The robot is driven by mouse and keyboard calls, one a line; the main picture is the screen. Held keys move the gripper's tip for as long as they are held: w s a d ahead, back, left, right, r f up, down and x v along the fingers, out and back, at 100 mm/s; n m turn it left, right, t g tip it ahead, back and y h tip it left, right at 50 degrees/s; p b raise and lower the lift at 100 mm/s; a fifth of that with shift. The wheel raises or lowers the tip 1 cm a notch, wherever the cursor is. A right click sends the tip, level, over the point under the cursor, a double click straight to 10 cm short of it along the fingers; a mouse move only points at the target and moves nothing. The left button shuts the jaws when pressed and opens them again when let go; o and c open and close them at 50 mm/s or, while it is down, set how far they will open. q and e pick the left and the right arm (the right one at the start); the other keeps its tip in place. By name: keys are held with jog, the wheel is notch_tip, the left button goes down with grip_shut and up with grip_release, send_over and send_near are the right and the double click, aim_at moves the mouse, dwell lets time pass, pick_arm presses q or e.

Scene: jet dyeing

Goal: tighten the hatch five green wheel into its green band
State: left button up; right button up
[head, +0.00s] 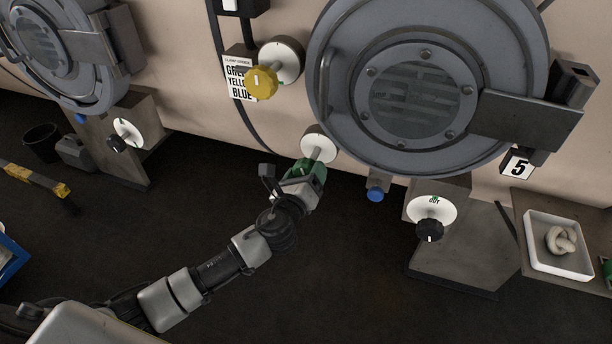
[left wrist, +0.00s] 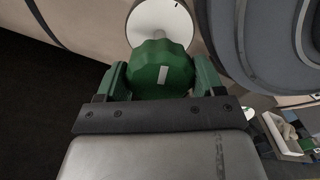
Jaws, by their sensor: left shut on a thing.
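The green wheel (left wrist: 161,70) sits on a short shaft in front of a white round dial (left wrist: 163,22), below and left of the large round hatch. A pale mark shows on the wheel's face. My left gripper (left wrist: 160,84) is shut on the wheel, one finger on each side. In the head view the left gripper (head: 306,178) covers most of the wheel, and the white dial (head: 318,144) shows just above it. The green band on the dial is not visible in either view. My right gripper is not in view.
A yellow wheel (head: 261,83) is above left of my gripper. A blue knob (head: 376,192) and a black knob (head: 429,230) are to the right. Dark floor lies open below.

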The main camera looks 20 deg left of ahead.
pick_arm(q)
jog(key=n+b, duration=0.1)
jog(key=n, duration=0.3)
jog(key=shift+n, duration=0.3)
jog(key=n, duration=0.3)
jog(key=shift+n+b, duration=0.35)
jog(key=shift+n, duration=0.05)
jog(key=n, duration=0.8)
jog(key=shift+r, duration=0.1)
jog(key=n+p, duration=0.1)
jog(key=n, duration=0.2)
jog(key=shift+n, duration=0.4)
jog(key=n+p, duration=0.1)
jog(key=n, duration=0.2)
jog(key=shift+n, duration=0.3)
jog(key=n+p, duration=0.2)
jog(key=n, duration=0.2)
jog(key=shift+n+p, duration=0.75)
jog(key=shift+n, duration=1.35)
